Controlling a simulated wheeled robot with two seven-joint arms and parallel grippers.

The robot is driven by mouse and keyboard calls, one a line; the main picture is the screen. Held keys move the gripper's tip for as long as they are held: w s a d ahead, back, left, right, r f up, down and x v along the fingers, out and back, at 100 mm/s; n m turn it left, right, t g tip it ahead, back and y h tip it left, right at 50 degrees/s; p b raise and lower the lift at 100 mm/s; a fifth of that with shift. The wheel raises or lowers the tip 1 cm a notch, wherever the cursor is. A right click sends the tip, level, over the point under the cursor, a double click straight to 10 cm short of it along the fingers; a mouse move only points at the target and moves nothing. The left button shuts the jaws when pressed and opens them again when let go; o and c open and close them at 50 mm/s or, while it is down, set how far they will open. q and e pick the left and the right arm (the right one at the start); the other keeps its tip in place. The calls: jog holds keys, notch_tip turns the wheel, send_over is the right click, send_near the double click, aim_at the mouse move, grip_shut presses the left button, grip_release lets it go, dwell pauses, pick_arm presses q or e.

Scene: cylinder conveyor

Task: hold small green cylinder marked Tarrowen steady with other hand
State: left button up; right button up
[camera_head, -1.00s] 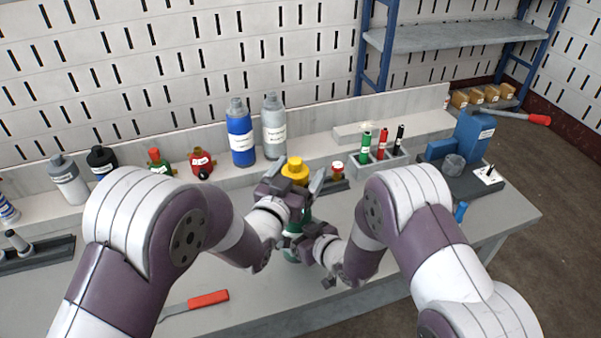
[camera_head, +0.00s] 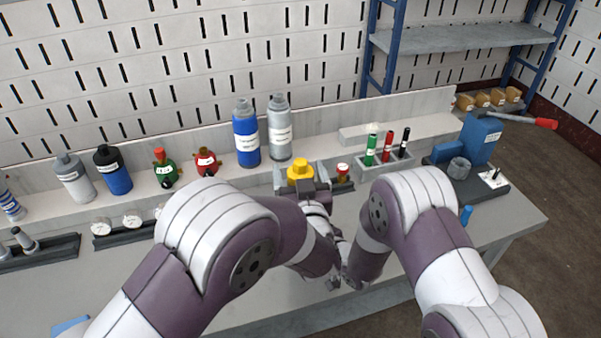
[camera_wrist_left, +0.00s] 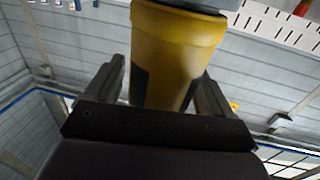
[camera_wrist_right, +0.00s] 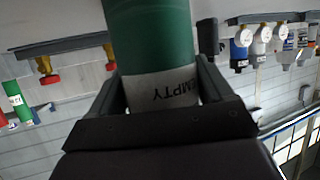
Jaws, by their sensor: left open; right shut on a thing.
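A green cylinder (camera_wrist_right: 150,35) with a white label reading "EMPTY" stands between the fingers of my right gripper (camera_wrist_right: 160,85), which is shut on it. The name Tarrowen cannot be read on it. In the head view my left gripper (camera_head: 302,186) is at the yellow top.
Blue (camera_head: 246,135) and grey (camera_head: 279,130) bottles stand behind on the ledge. A rack (camera_head: 385,166) with small green, red and black cylinders is to the right. Gauges (camera_head: 131,222) sit at left.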

pick_arm(q)
jog(key=c, duration=1.2)
jog(key=m+h, duration=0.2)
jog(key=h, duration=0.2)
jog(key=m+h, duration=0.3)
jog(key=h, duration=0.1)
jog(key=shift+d+g, duration=0.15)
jog(key=shift+g, duration=0.15)
jog(key=shift+d+m+g+h, duration=0.3)
jog(key=shift+m+h, duration=0.2)
jog(key=shift+h, duration=0.3)
jog(key=shift+a, duration=0.1)
jog(key=m+g+h, duration=0.3)
jog(key=m+h, duration=0.1)
jog(key=h, duration=0.1)
jog(key=shift+s, duration=0.1)
jog(key=shift+s+d+m+g+h, duration=0.1)
jog(key=shift+d+m+g+h, duration=0.1)
jog(key=shift+m+g+h, duration=0.4)
jog(key=shift+s+d+m+g+h, duration=0.1)
jog(key=shift+d+m+g+h, duration=0.1)
jog(key=shift+m+g+h, duration=0.35)
